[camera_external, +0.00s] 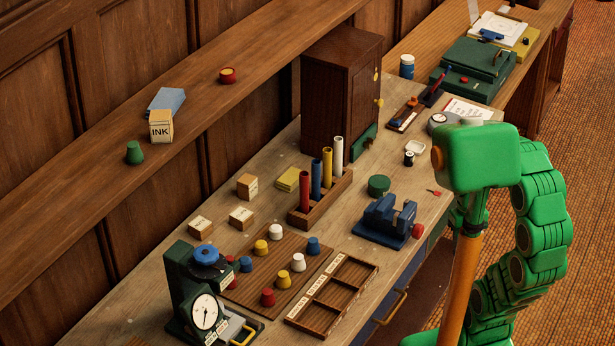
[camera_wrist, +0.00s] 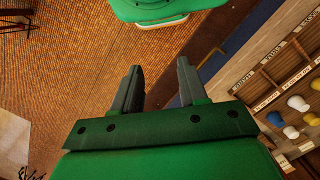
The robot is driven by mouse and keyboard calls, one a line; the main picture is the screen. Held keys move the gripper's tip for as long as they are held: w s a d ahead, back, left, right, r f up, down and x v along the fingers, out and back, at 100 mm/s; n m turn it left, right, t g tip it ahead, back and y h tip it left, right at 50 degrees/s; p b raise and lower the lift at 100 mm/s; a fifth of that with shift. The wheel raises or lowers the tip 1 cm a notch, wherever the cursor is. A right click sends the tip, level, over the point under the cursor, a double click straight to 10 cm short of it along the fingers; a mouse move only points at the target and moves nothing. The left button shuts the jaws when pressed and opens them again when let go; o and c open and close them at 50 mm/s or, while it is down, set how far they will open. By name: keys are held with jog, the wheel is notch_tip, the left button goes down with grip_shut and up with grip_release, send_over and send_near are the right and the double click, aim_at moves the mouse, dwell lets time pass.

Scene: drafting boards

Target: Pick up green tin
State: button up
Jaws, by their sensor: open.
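The green tin (camera_external: 379,185) is a short, round, dark green tin. It stands on the wooden table in the outside view, just behind the blue two-part device and to the right of the rack of coloured tubes. It does not show in the wrist view. My gripper (camera_wrist: 160,88) shows in the wrist view with its two dark fingers apart and nothing between them. It is over the tiled floor beside the table edge, away from the tin. In the outside view I cannot make out the fingers; my green arm stands at the right.
A blue device (camera_external: 386,220) stands close in front of the tin, and a tube rack (camera_external: 319,200) to its left. A tall wooden cabinet (camera_external: 340,90) rises behind. A compartment tray (camera_external: 333,290) and coloured pegs lie nearer. A green cup-like piece (camera_external: 135,153) is on the shelf.

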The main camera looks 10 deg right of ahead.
jog(key=o, duration=1.1)
jog(key=shift+r, duration=0.1)
